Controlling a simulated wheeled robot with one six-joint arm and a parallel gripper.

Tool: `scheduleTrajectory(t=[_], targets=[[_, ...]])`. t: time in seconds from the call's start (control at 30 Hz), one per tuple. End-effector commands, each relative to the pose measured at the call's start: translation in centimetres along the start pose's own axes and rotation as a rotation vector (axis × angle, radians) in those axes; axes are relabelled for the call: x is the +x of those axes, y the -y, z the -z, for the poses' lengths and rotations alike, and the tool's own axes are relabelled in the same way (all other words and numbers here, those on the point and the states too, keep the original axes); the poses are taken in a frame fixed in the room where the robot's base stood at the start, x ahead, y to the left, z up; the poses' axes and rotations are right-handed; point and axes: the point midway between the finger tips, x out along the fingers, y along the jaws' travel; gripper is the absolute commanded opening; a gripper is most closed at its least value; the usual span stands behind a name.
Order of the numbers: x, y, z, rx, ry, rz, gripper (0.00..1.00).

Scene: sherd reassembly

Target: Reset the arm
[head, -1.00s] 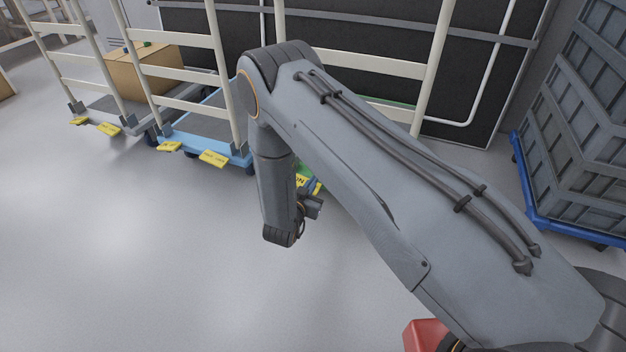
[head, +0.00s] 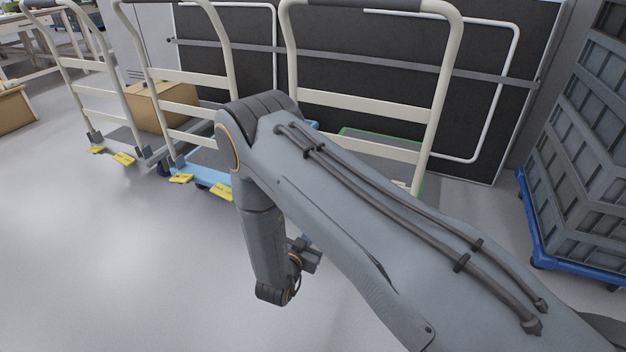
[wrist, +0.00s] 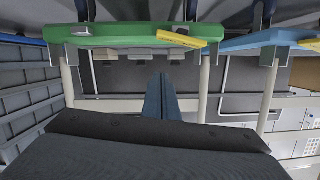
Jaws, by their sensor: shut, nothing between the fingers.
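My gripper shows in the wrist view (wrist: 160,92) as a narrow dark pair of fingers closed together, with nothing between them. In the head view my grey arm reaches from the lower right to the upper middle, then bends down at the elbow. The wrist hangs low at the middle, and only a small part of the gripper (head: 305,246) shows beside it, partly hidden by the arm. The gripper is in the air, with no object touching it that I can see.
Platform carts with cream handles (head: 185,78) stand in a row ahead, one holding a cardboard box (head: 165,103). A green cart deck (wrist: 125,37) appears in the wrist view. Grey crates (head: 585,150) stand on a blue dolly (head: 540,240) at right. The left floor is clear.

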Motion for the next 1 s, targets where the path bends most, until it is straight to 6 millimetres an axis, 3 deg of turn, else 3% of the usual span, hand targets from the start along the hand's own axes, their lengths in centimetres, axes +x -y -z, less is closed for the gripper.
scheduleTrajectory(t=[0.17,0.33,0.47,0.6,0.73,0.87,1.0], targets=[[0.0,0.9,0.5,0.007,0.023,0.012,0.0],[-0.8,4.7,2.5,0.028,0.156,0.072,0.0],[-2.7,8.2,4.7,0.027,0.302,0.146,0.0],[-5.7,11.2,7.3,0.006,0.452,0.231,0.0],[-9.3,12.9,9.8,-0.033,0.583,0.309,0.0],[-13.4,13.5,12.3,-0.092,0.706,0.386,0.0],[-18.3,12.9,15.1,-0.172,0.827,0.462,0.0]])
